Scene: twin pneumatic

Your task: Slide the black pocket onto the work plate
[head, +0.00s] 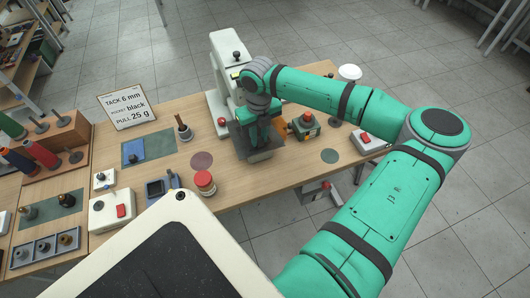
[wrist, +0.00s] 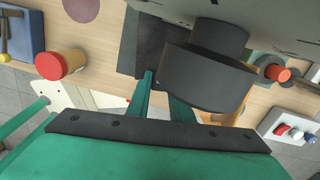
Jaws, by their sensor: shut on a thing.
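My gripper (head: 262,140) is low over the table in front of the white machine (head: 222,62). In the wrist view its two green fingers (wrist: 165,100) reach down toward a dark slab, with their tips partly hidden by a large black cylinder (wrist: 208,75). My gripper is shut on a dark piece (head: 264,155), which looks like the black pocket; its outline is mostly hidden. The dark slab (wrist: 150,42) at the machine may be the work plate. I cannot tell how far the pocket overlaps it.
A red-capped jar (head: 204,183) stands left of my gripper, also in the wrist view (wrist: 62,64). A sign (head: 127,109) reads 6 mm, black, 25 g.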

